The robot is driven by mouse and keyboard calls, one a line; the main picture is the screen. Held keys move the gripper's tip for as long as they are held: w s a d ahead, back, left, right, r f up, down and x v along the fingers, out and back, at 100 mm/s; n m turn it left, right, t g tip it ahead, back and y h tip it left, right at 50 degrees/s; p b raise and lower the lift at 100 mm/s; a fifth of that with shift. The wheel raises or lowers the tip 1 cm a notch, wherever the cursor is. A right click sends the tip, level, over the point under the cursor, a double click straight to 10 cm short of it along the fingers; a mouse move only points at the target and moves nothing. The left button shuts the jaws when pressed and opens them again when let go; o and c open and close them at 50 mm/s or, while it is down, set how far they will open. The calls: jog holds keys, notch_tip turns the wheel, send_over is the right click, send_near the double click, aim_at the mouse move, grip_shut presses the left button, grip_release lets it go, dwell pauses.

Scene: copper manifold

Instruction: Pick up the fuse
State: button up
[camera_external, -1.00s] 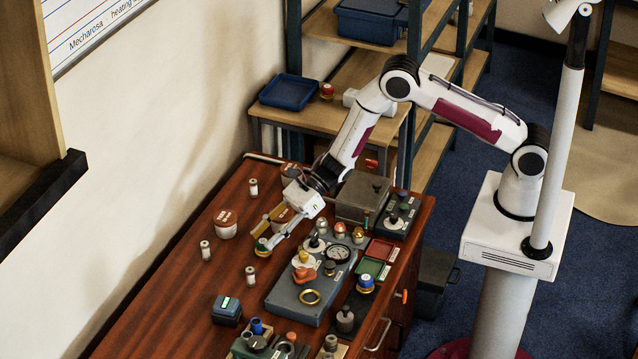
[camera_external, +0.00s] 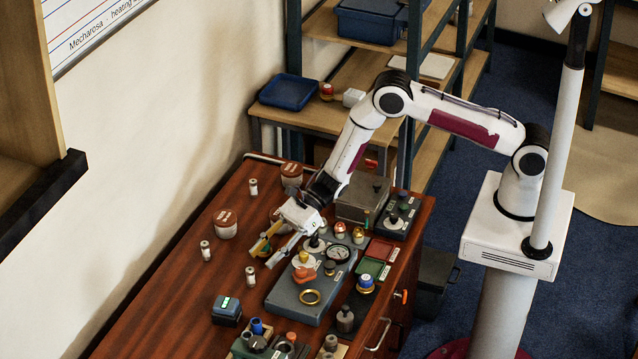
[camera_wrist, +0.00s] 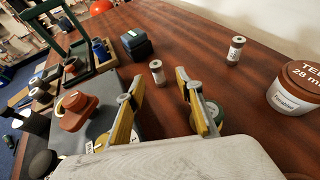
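Several small white fuses with grey metal ends stand upright on the brown bench. The nearest fuse (camera_external: 250,276) is just beyond my fingertips; in the wrist view this fuse (camera_wrist: 157,72) shows between and beyond the finger ends, apart from them. Another fuse (camera_external: 205,250) stands farther left, and it also shows in the wrist view (camera_wrist: 234,50). A third fuse (camera_external: 253,187) stands toward the bench's far end. My gripper (camera_external: 262,260) is open and empty, its two yellow-and-grey fingers spread; it also fills the lower wrist view (camera_wrist: 160,77).
A white tub with a brown lid (camera_external: 225,224) stands left of my gripper. A blue-grey box (camera_external: 227,310) sits beyond the nearest fuse. A grey panel (camera_external: 285,300) with knobs, a gauge and a brass ring lies to the right. Bare bench lies around the fuses.

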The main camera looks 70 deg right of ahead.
aim_at(251, 277)
jog(key=shift+a+f, duration=0.1)
jog(key=shift+a, duration=0.1)
jog(key=shift+s+x, duration=0.15)
jog(key=shift+x, duration=0.75)
jog(key=shift+s+x, duration=0.1)
jog(key=shift+x, duration=1.65)
grip_shut()
